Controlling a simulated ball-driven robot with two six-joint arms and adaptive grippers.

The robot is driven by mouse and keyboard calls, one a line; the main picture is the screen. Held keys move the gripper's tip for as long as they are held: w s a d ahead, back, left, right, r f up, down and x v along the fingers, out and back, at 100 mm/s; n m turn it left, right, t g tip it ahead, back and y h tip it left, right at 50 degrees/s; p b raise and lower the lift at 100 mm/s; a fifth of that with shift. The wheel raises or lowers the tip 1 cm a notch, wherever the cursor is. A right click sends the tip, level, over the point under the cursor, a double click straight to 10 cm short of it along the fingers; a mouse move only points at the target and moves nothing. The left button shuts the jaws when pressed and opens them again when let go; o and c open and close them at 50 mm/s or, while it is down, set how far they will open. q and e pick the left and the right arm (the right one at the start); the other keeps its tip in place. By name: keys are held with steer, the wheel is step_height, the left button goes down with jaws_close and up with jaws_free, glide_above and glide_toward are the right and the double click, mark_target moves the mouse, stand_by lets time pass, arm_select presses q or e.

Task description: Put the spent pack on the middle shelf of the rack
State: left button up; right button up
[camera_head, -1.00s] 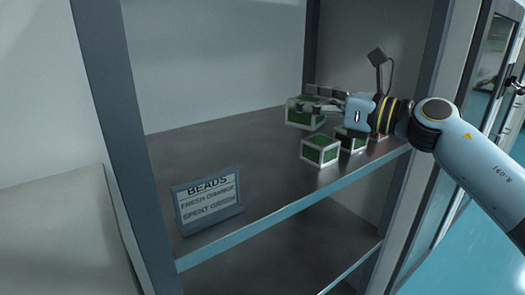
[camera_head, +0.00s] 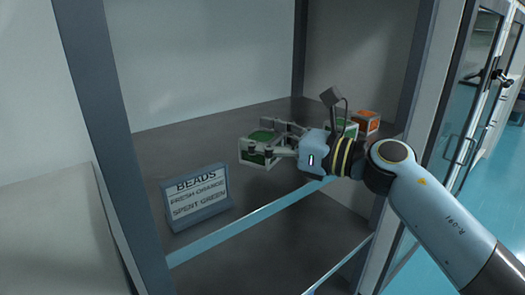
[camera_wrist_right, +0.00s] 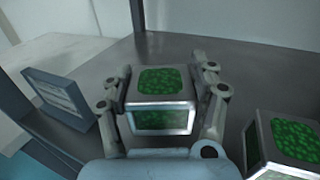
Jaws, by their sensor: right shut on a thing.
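My right gripper (camera_head: 268,142) is shut on a green pack (camera_head: 257,156), a pale-edged box with green bead windows. The wrist view shows the pack (camera_wrist_right: 161,121) between both fingers. It is over the dark rack shelf (camera_head: 215,148), close to its surface; I cannot tell if it touches. A second green pack (camera_head: 341,128) stands behind the gripper, partly hidden by it. A green pack also shows at the right of the wrist view (camera_wrist_right: 290,140). An orange pack (camera_head: 367,122) stands further right. My left gripper is not in view.
A sign (camera_head: 198,196) reading BEADS, FRESH ORANGE, SPENT GREEN stands at the front left of the shelf. Rack posts (camera_head: 105,130) bound the opening. A lower level shows beneath the shelf's front edge. Shelf room is free behind the sign and left of the held pack.

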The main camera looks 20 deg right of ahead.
steer(key=shift+f, duration=1.4)
steer(key=shift+f+b, duration=0.1)
steer(key=shift+b, duration=0.25)
steer(key=o, duration=1.3)
steer(key=shift+d, duration=0.15)
steer(key=b+v, duration=0.1)
steer(key=v, duration=1)
steer(key=shift+s+d+b, duration=0.3)
steer(key=shift+b, duration=0.05)
